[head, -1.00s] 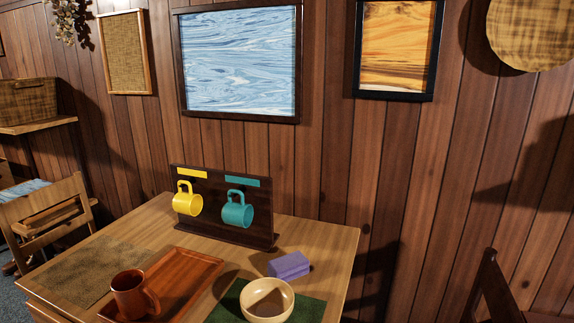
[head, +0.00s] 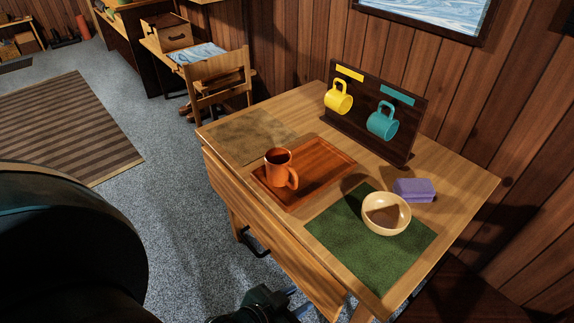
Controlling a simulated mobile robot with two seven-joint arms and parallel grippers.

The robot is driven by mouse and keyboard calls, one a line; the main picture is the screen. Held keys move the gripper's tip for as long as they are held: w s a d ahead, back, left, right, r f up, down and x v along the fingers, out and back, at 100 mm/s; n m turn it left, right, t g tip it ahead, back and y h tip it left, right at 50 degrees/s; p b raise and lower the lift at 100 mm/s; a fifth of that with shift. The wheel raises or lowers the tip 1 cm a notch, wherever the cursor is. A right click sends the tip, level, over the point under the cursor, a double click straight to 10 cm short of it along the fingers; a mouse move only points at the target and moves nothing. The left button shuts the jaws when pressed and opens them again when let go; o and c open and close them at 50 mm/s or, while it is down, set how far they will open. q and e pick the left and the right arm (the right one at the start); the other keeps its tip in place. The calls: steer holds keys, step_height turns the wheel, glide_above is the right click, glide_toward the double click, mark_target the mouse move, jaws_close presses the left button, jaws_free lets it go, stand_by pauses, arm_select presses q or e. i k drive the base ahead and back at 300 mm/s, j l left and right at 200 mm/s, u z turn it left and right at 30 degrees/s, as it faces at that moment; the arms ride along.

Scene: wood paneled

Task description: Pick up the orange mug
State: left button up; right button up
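The orange mug (head: 279,169) stands upright on the red-brown wooden tray (head: 326,160) on the table, with its handle toward the lower right. My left gripper (head: 268,303) shows only in part as a dark shape at the bottom edge, low in front of the table and well apart from the mug. Its fingers are too dark and cut off to tell whether they are open. My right gripper is out of view.
A rack (head: 369,127) at the table's back holds a yellow mug (head: 338,97) and a teal mug (head: 382,121). A cream bowl (head: 386,226) sits on a green mat (head: 337,228), near a purple block (head: 414,190). A chair (head: 217,82) stands behind the table.

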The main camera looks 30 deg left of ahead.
mark_target(278, 160)
steer(key=i+j+z, duration=0.1)
steer(key=j+z, duration=0.2)
steer(key=j, duration=0.7)
steer(key=j+z, duration=0.3)
steer(key=j, duration=0.7)
